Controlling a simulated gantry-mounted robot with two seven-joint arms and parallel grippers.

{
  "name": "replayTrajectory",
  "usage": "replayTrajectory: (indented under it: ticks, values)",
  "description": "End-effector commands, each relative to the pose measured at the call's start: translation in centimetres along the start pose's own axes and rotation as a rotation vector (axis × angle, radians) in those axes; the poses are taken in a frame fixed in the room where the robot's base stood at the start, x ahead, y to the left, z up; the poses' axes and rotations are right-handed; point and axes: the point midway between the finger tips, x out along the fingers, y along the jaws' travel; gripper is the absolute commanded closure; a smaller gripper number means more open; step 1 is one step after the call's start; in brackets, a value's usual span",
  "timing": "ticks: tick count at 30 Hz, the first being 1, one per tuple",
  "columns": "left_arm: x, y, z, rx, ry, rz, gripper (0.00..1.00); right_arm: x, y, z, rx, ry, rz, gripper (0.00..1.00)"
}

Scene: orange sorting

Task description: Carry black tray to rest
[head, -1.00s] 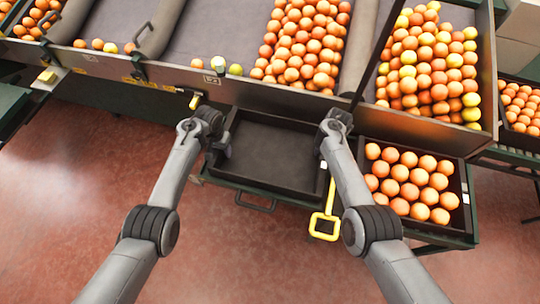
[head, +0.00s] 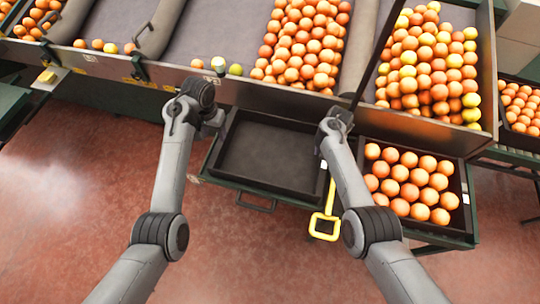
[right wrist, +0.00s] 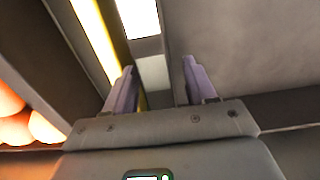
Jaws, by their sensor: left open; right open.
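The black tray (head: 268,157) lies empty and level on a green-edged stand below the sorting table. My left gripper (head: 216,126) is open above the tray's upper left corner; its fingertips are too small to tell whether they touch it. My right gripper (head: 322,146) is open at the tray's right edge. In the right wrist view my right gripper (right wrist: 162,85) shows two separated fingers with a grey wall strip (right wrist: 154,75) between them, which looks like the tray's side. I cannot tell whether they touch it.
A second black tray (head: 466,190) full of oranges stands just right of the empty one. A yellow handle (head: 325,226) hangs between them. The sorting table (head: 190,40) with heaps of oranges runs behind. Red floor (head: 80,200) is open at the left and front.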

Motion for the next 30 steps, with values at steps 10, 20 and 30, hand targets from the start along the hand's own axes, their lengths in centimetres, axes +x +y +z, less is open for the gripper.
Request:
replayTrajectory:
  ticks: [10,20,30]
  values:
    - [-0.1,0.0,0.0,0.000,0.000,0.000,0.45,-5.7,0.1,-0.1,-0.001,0.006,0.001,0.45]
    - [0.0,0.0,0.0,0.000,0.000,0.000,0.45,-10.3,0.0,0.0,-0.001,0.003,0.000,0.45]
    - [0.0,0.0,0.0,0.000,0.000,0.000,0.45,-11.2,0.0,0.0,-0.001,0.001,-0.001,0.45]
